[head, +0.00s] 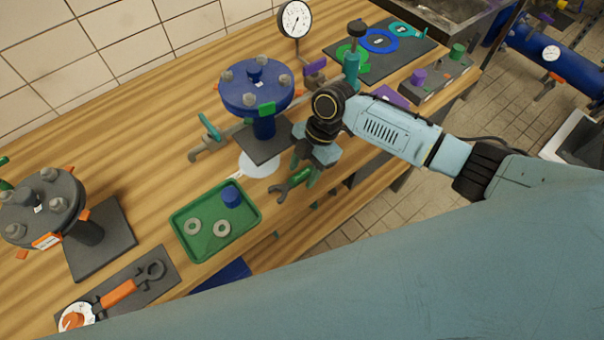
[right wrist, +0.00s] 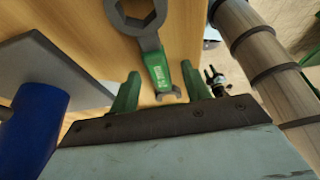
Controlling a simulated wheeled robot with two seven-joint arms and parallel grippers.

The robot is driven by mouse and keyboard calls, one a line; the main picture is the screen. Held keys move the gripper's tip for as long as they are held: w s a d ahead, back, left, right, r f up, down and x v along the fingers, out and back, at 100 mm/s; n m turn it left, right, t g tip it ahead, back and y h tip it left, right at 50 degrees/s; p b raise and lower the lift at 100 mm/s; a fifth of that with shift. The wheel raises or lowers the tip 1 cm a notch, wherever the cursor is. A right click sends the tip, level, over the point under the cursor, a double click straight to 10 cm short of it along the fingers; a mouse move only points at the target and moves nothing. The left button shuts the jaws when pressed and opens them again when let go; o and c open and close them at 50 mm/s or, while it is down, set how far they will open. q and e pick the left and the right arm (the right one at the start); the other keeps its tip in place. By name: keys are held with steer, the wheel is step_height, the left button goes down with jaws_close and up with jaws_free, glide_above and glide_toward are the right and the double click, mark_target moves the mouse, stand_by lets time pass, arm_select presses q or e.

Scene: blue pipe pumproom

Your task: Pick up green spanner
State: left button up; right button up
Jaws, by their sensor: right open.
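The green spanner (head: 298,178) lies near the front edge of the wooden bench, beside the blue flange stand, with one dark jaw end showing in the head view. The right wrist view shows its green handle (right wrist: 159,69), a dark ring end at the top and a small open end nearer me. My right gripper (head: 308,172) is over the spanner and partly hides it. In the right wrist view my right gripper (right wrist: 160,90) has its green fingers apart, with the spanner's lower end showing between them. I cannot tell whether they touch. My left gripper is not in view.
A green tray (head: 187,246) with washers and a blue part lies left of the spanner. The blue flange (head: 256,85) on its stand is close behind my gripper. A grey flange (head: 42,208) and an orange-handled tool (head: 118,291) are at the left. The bench edge is near.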

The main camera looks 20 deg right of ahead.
steer(key=shift+c, duration=0.2)
jaws_close()
